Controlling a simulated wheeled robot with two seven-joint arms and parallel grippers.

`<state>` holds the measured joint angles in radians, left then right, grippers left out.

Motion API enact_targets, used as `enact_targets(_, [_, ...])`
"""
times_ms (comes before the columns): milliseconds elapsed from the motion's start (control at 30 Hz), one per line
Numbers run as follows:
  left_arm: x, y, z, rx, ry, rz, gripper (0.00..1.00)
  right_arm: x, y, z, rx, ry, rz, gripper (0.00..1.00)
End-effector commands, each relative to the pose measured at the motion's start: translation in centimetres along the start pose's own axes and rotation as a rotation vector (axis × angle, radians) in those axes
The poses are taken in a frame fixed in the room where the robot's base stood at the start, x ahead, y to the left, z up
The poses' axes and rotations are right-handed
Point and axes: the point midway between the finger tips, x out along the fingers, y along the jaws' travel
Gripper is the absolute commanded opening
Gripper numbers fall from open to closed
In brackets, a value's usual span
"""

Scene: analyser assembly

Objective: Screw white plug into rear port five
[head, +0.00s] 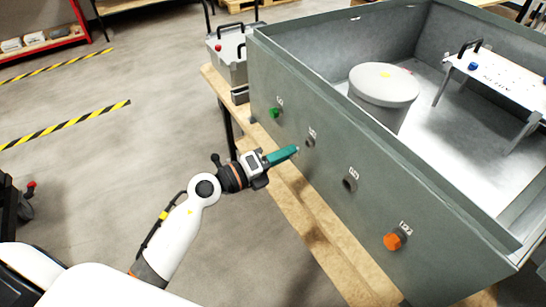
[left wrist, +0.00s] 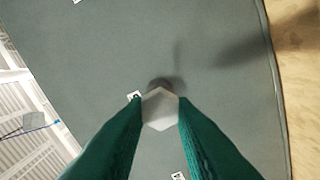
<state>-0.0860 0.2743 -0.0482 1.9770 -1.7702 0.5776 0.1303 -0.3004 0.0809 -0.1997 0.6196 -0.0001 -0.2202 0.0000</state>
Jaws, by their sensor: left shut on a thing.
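My left gripper (head: 292,151) has green fingers and is shut on the white plug. In the left wrist view the plug's white hexagonal head (left wrist: 160,110) sits between the two fingertips (left wrist: 160,112). In the head view the plug is mostly hidden by the fingers. A dark round port (head: 310,142) in the grey box wall lies just beyond the fingertips. In the left wrist view the dark port (left wrist: 166,82) shows partly behind the plug. I cannot tell whether the plug touches it. My right gripper is not in view.
The large grey box (head: 330,215) stands on a wooden bench (head: 318,240). Its wall also holds a green plug (head: 275,113), another open port (head: 350,184) and an orange plug (head: 392,241). Inside stand a round grey canister (head: 384,84) and a white stand (head: 497,82).

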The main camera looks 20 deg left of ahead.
Motion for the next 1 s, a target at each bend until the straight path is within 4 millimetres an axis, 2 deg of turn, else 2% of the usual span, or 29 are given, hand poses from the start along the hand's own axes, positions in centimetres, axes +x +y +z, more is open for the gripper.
enact_targets(100, [0.2,0.4,-0.2,-0.224,0.003,0.000,0.00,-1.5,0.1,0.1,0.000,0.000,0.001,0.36])
enact_targets(500, [1.0,0.4,-0.2,-1.029,0.001,0.000,0.00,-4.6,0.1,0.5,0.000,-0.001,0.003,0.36])
enact_targets(1000, [1.1,0.4,-0.2,-1.298,0.000,-0.002,0.00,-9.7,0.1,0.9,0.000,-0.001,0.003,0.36])
